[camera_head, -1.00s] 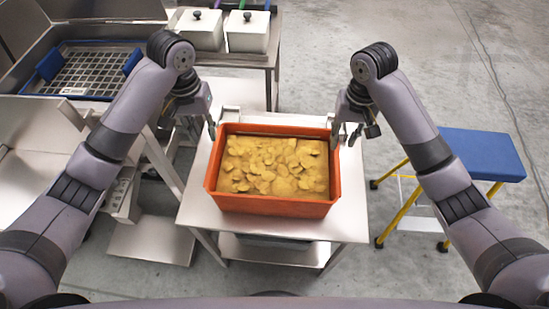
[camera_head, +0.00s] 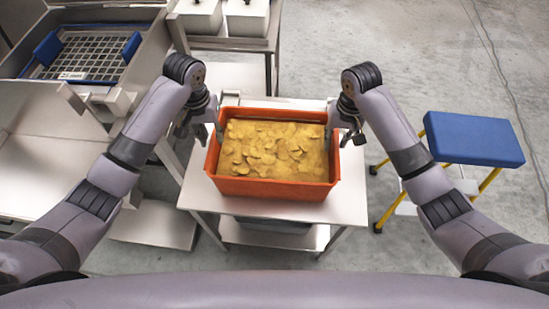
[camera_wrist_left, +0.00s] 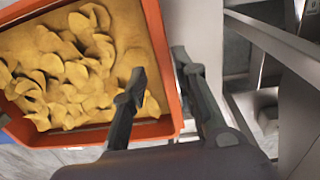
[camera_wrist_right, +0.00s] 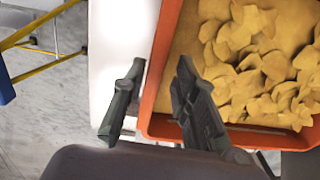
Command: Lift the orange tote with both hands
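The orange tote (camera_head: 272,189), filled with yellow chips (camera_head: 274,150), stands on a small steel table (camera_head: 345,193). My left gripper (camera_head: 208,133) is at the tote's left side. In the left wrist view its fingers (camera_wrist_left: 163,72) are apart, one over the chips and one outside the orange wall (camera_wrist_left: 164,55). My right gripper (camera_head: 342,133) is at the right side. In the right wrist view its fingers (camera_wrist_right: 158,72) are apart, one outside the wall (camera_wrist_right: 167,50) and one at its inner side. I cannot tell whether any finger touches the tote.
A blue-topped step stool (camera_head: 474,139) with yellow legs stands at the right. Steel equipment with a blue-handled grid tray (camera_head: 83,56) is at the left. White lidded bins (camera_head: 222,16) stand on a bench behind. Open floor lies at the back right.

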